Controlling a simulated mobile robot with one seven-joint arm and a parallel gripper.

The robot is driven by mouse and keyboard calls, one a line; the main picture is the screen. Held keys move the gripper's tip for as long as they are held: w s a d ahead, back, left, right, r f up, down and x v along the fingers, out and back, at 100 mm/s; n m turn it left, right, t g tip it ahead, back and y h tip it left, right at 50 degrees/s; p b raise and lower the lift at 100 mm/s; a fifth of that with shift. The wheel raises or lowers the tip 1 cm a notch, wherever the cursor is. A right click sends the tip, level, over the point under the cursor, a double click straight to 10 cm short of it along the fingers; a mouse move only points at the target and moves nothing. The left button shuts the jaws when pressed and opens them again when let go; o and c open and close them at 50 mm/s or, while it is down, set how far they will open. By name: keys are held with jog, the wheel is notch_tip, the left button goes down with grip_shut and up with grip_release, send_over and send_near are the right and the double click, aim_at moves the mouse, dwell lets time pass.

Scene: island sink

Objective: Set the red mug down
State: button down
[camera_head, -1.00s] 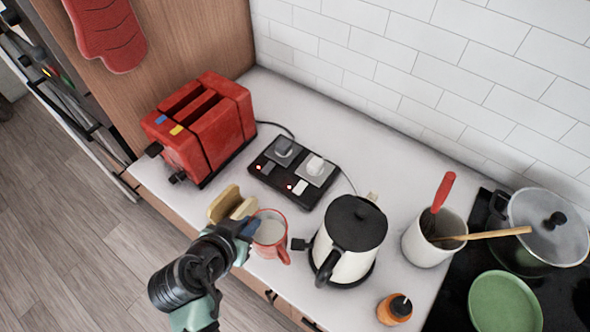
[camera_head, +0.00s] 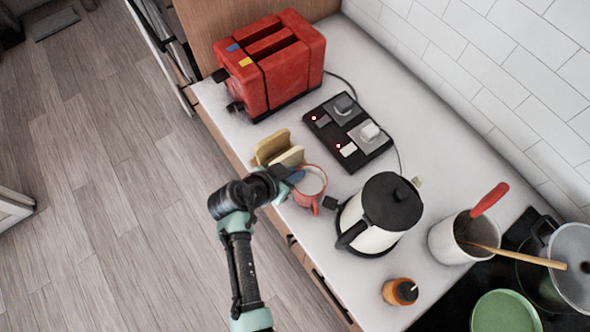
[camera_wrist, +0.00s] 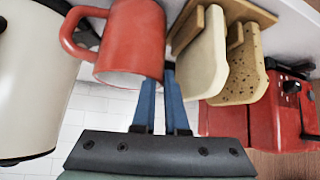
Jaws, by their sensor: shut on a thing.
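The red mug (camera_head: 303,199) with a pale inside is upright at the counter's front edge, between a bread holder and the kettle. My gripper (camera_head: 290,178) is shut on the mug's wall, on the side away from the kettle. In the wrist view the mug (camera_wrist: 137,35) appears upside down with the scene, its handle to the left. The blue fingers of my gripper (camera_wrist: 164,80) straddle its rim there. The mug's base is cut off, so I cannot tell whether it touches the counter (camera_head: 262,213).
A wooden holder with bread slices (camera_head: 278,150) stands close to the mug. The white kettle (camera_head: 372,235) is on its other side. Bare counter lies behind the mug.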

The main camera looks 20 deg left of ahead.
jog(key=shift+f, duration=0.35)
jog(key=c, duration=1.4)
grip_release()
jog(key=shift+f, duration=0.2)
jog(key=o, duration=0.5)
jog(key=shift+c, duration=0.2)
jog(key=shift+r, duration=0.2)
jog(key=shift+a+r, duration=0.1)
jog(key=b+v, duration=0.2)
jog(key=v, duration=0.9)
jog(key=shift+s+r+b, duration=0.25)
jog(key=shift+s+b, duration=0.1)
jog(key=shift+b, duration=0.05)
jog(key=shift+a, duration=0.1)
